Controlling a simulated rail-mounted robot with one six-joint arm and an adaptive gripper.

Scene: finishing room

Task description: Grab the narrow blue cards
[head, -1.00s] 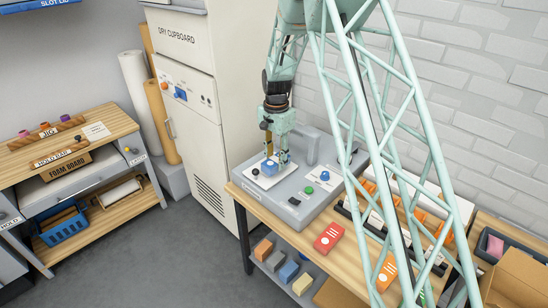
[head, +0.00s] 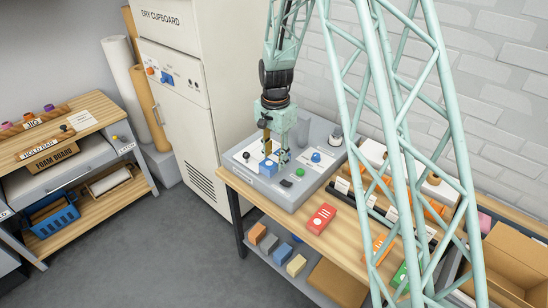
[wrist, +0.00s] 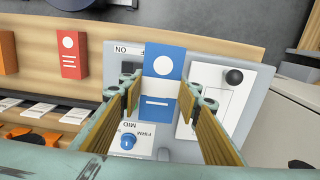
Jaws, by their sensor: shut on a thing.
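My gripper (head: 272,160) is shut on a narrow blue card pack (wrist: 163,75) over the grey machine on the bench. In the wrist view, the pack has a white dot, thin white lines and a white band, and lies between the two finger pads (wrist: 162,95). In the head view, the fingers partly hide the blue pack (head: 268,168). It is beside the white plate (wrist: 207,108) with a black ball knob. Whether the pack touches the machine is hard to tell.
The grey machine (head: 292,193) carries a blue knob (head: 316,156) and a green button (head: 300,173). A red pack (head: 320,218) lies on the bare wood of the bench. Several coloured blocks, one blue (head: 287,250), sit on the shelf below. An open cardboard box (head: 515,262) stands at right.

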